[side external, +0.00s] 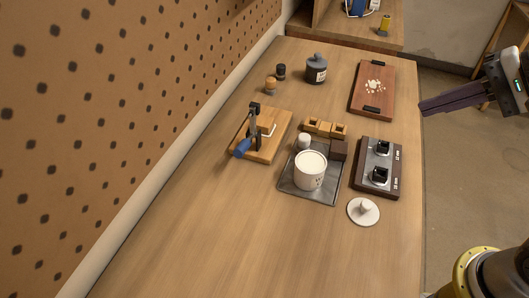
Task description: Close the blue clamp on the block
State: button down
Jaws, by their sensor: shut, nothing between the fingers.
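The clamp has a dark upright frame (254,125) and a blue handle (242,148). It stands at a wooden block or board (272,146) left of the table's middle, and its blue handle sticks out at the board's left edge. A small pale piece lies beside the frame on the board. I cannot tell whether the clamp touches the block. My gripper (424,106) is at the right, off the table's right edge and far from the clamp. Its fingers are shut and hold nothing.
A grey tray (285,187) holds a white pot (310,171). A dark fixture (357,181), a white lid (363,211), a red-brown board (387,81), a grey jar (316,72) and two small bottles stand around. The pegboard (130,90) borders the left. The front table is clear.

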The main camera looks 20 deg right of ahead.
jog(key=w+a+f+m+y, duration=0.3)
jog(key=w+a+f+m, duration=0.1)
jog(key=w+a+m, duration=0.75)
jog(key=w+a+f+m+g, duration=0.1)
jog(key=w+a+f+m, duration=0.1)
jog(key=f, duration=0.5)
jog(key=w+a+f+m+g, duration=0.1)
jog(key=w+a+f+g, duration=0.1)
jog(key=a+f, duration=0.2)
notch_tip(320, 180, down, 3)
jog(key=shift+w+a+r+m, duration=0.1)
jog(key=shift+w+a+m, duration=0.1)
jog(key=shift+a+m, duration=0.2)
